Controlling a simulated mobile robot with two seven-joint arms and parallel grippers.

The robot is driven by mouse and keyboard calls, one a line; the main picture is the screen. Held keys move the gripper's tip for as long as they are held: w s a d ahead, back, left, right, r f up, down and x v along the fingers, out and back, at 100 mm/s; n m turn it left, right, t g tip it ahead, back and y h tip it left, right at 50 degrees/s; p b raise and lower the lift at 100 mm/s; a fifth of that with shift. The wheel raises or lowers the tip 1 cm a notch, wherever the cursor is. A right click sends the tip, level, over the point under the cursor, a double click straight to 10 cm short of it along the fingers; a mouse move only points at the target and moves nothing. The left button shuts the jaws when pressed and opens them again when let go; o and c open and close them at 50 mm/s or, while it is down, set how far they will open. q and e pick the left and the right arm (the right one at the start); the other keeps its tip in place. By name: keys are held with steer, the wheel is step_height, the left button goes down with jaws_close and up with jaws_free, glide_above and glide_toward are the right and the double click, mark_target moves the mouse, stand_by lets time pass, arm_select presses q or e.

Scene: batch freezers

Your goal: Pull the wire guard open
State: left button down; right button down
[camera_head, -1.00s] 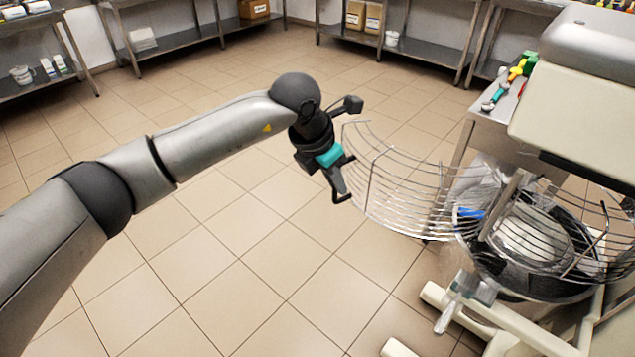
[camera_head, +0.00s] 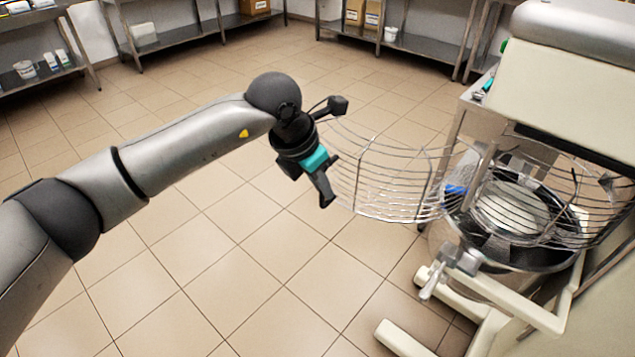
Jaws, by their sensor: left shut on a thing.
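The wire guard (camera_head: 385,180) is a curved metal cage. One section is swung out to the left, away from the mixer bowl (camera_head: 545,263), and another section stays around the bowl. My left gripper (camera_head: 326,180) is at the far left end of the swung-out section. It is shut on the guard's end, though the exact contact is partly hidden by the fingers. My right gripper is not in the picture.
The cream mixer body (camera_head: 575,85) stands at the right, with pale base legs (camera_head: 400,338) reaching out over the floor. A steel table (camera_head: 478,115) stands behind it. Steel shelves (camera_head: 180,37) line the back wall. The tiled floor (camera_head: 240,235) at left and middle is clear.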

arm_select(q)
steer(key=c, duration=1.1)
jaws_free()
steer(key=shift+d, duration=0.1)
steer(key=shift+c, duration=0.2)
steer(key=shift+o, duration=1.2)
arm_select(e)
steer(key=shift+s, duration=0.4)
arm_select(q)
steer(key=shift+r, duration=0.1)
steer(key=p+v, duration=0.2)
steer(key=v, duration=1.3)
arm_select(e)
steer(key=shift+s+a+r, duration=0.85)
arm_select(q)
steer(key=shift+s, duration=0.15)
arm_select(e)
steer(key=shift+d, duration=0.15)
